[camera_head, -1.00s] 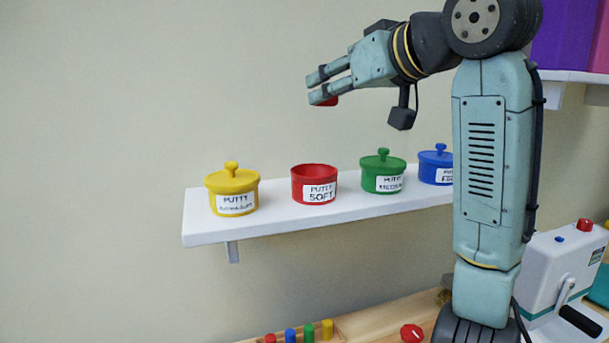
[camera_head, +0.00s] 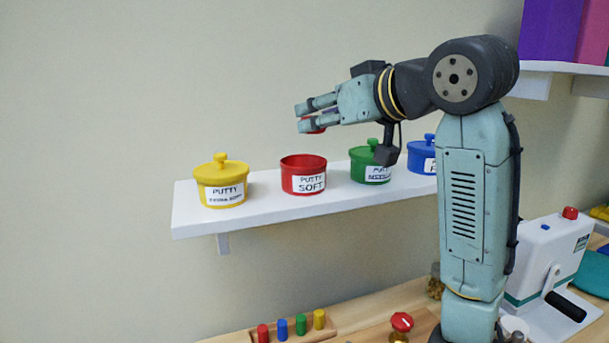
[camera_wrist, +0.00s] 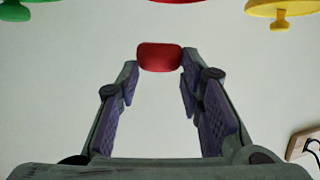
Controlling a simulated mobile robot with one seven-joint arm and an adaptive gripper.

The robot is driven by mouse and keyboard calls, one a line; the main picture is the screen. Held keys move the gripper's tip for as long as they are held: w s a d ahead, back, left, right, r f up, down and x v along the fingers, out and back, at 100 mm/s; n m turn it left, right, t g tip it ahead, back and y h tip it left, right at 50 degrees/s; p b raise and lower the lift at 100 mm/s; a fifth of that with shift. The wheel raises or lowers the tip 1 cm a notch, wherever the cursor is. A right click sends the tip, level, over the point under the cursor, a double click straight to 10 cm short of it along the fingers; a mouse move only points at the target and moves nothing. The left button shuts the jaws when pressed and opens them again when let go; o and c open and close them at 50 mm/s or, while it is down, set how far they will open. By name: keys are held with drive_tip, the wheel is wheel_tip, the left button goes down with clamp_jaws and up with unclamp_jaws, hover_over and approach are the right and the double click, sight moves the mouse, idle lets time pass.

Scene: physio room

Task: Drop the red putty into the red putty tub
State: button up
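The red putty (camera_head: 316,129) is held between the fingertips of my gripper (camera_head: 302,117). In the wrist view the putty (camera_wrist: 160,57) sits at the tips of the two fingers, and the gripper (camera_wrist: 159,70) is shut on it. The red putty tub (camera_head: 303,177) stands upright on the white shelf, lidless, with a label reading "PUTTY SOFT". My gripper is above the tub, with a clear gap between the putty and the rim. Only a thin red edge of the tub (camera_wrist: 178,1) shows at the top of the wrist view. The inside bottom of the tub is hidden.
A lidded yellow tub (camera_head: 221,183) stands left of the red one. Lidded green (camera_head: 371,168) and blue (camera_head: 420,158) tubs stand to its right, under my arm. The white shelf (camera_head: 195,219) has bare room at its left end. A table with colored pegs (camera_head: 300,324) is below.

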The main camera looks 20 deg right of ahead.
drive_tip(key=o, duration=0.5)
drive_tip(key=v, duration=1.2)
